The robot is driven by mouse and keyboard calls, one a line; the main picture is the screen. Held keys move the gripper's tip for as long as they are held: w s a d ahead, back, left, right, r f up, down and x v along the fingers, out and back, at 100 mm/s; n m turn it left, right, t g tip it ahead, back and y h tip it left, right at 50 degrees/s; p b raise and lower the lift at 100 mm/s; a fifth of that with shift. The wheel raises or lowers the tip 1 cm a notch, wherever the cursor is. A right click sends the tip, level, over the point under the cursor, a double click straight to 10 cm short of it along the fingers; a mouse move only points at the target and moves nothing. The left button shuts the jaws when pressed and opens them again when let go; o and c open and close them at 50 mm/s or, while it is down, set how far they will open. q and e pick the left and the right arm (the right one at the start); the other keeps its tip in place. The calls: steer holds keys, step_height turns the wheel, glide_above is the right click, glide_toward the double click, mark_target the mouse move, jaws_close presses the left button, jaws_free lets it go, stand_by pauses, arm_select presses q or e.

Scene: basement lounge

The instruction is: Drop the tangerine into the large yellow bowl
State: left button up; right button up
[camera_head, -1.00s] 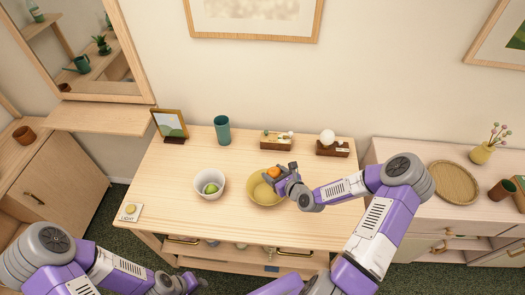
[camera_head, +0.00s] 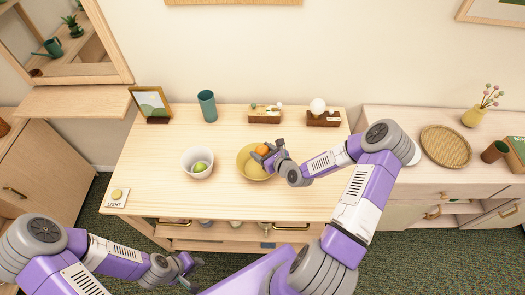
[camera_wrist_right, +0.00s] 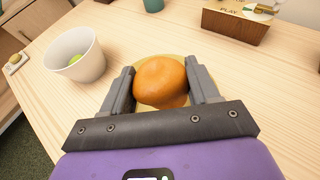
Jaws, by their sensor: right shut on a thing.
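An orange tangerine (camera_wrist_right: 160,82) is between the fingers of my right gripper (camera_wrist_right: 162,88), which is shut on it. In the head view the tangerine (camera_head: 263,151) is over the large yellow bowl (camera_head: 246,170), held by my right gripper (camera_head: 270,154) at the bowl's right side. In the wrist view the bowl (camera_wrist_right: 150,60) is mostly hidden behind the tangerine and fingers. My left gripper (camera_head: 190,272) is low at the front, before the table edge; its fingers are too small to read.
A white bowl (camera_head: 191,172) with a green fruit (camera_head: 200,167) stands left of the yellow bowl. A teal cup (camera_head: 207,106), a picture frame (camera_head: 151,103) and two small wooden boxes (camera_head: 265,116) (camera_head: 324,119) line the table's back. The table's front right is clear.

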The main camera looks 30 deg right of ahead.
steer(key=o, duration=1.2)
steer(key=v, duration=0.7)
steer(key=shift+s+r, duration=0.1)
steer(key=shift+s, duration=0.15)
